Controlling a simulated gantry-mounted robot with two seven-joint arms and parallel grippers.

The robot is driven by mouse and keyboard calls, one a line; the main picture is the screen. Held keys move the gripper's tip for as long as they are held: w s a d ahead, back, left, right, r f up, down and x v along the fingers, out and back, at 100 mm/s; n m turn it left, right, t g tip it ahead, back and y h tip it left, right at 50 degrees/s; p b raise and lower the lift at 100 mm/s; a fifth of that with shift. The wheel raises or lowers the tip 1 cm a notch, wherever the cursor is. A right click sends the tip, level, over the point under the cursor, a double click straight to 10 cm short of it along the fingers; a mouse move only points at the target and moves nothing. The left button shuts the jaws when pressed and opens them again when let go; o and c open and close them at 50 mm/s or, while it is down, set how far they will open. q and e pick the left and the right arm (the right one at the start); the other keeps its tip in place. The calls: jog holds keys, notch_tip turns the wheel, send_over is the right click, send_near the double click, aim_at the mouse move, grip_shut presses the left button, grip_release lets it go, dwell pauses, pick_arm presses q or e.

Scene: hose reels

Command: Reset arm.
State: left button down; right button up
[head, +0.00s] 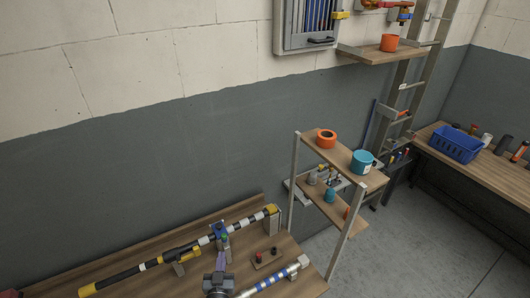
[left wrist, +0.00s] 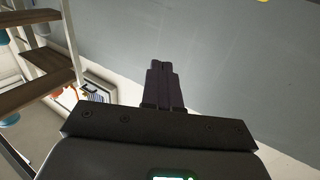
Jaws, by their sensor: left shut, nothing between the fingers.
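My left gripper (head: 222,254) is over the wooden bench at the bottom centre of the head view. It looks small there. In the left wrist view its dark fingers (left wrist: 162,68) are shut together with nothing between them. They point away from the camera, against the grey wall and a pale surface. My right gripper is in neither view.
A wooden bench (head: 110,288) holds a striped yellow-black-white pole (head: 150,263) and a blue-white tube (head: 270,281). Right of it stands a shelf unit (head: 343,158) with an orange ring (head: 326,139) and a blue pot (head: 362,162). Clear floor lies beyond.

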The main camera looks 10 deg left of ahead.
pick_arm(q)
jog(key=s+a+f+m+g+h, duration=0.1)
jog(key=s+a+f+m, duration=0.2)
jog(key=s, duration=0.7)
jog(key=s+d+r+g+h, duration=0.1)
jog(key=s+d+r+g, duration=0.1)
jog(key=s, duration=0.4)
jog(key=s+d+r+m+g+h, duration=0.1)
jog(key=s+d+r+g, duration=0.1)
jog(key=s+r+g, duration=0.2)
jog(key=s+d+r+m+g+h, duration=0.1)
jog(key=s+d+r+g, duration=0.1)
jog(key=s+g, duration=0.4)
jog(key=s, duration=0.4)
jog(key=shift+s+r+h, duration=0.2)
jog(key=shift+r+h, duration=0.2)
